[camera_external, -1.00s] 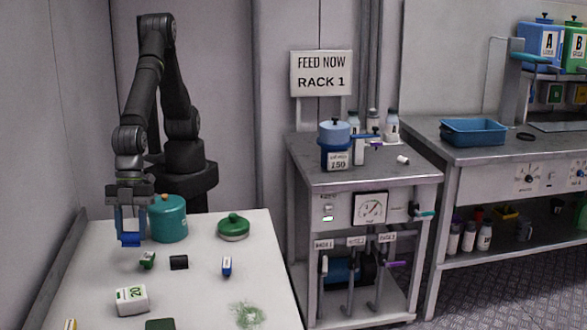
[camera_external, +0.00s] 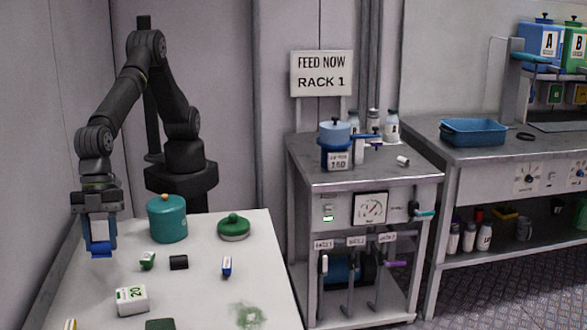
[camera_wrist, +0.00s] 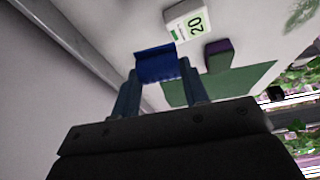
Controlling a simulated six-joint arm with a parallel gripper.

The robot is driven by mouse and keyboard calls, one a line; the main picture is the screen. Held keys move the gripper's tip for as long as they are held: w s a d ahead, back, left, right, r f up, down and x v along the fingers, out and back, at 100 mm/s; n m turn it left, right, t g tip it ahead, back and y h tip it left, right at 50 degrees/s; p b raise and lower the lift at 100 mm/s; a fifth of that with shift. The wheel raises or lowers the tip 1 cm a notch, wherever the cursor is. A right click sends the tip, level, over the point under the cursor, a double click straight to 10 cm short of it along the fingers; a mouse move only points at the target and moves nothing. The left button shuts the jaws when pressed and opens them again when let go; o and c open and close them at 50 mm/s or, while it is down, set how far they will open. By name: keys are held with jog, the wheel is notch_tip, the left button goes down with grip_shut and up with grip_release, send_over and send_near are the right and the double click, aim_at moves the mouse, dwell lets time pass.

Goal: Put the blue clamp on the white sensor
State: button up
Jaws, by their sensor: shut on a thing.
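My gripper (camera_external: 99,238) is shut on the blue clamp (camera_external: 101,251) and holds it over the left part of the white table. In the wrist view the blue clamp (camera_wrist: 157,66) sits between the two fingertips of my gripper (camera_wrist: 157,78). A white block marked 20 (camera_external: 131,300) lies on the table, to the right of and nearer the camera than the clamp; it also shows in the wrist view (camera_wrist: 186,21). I cannot tell for sure which white thing is the sensor. A small white-and-blue piece (camera_external: 227,267) stands farther right, apart from my gripper.
A teal canister (camera_external: 167,222) and a green lidded dish (camera_external: 233,229) stand at the table's back. A small green-and-white piece (camera_external: 147,261) and a black piece (camera_external: 179,262) lie mid-table. A dark green pad (camera_external: 160,325) lies at the front. The wall is close on the left.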

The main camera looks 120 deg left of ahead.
jog(key=w+f, duration=0.1)
jog(key=w, duration=0.1)
jog(key=w+f, duration=0.1)
jog(key=w, duration=0.1)
jog(key=w+a+f, duration=0.1)
jog(key=w+f, duration=0.1)
jog(key=shift+w, duration=0.3)
jog(key=shift+f, duration=2)
jog(key=shift+f, duration=0.1)
jog(key=o, duration=0.9)
jog(key=v, duration=1.2)
jog(key=shift+d, duration=0.1)
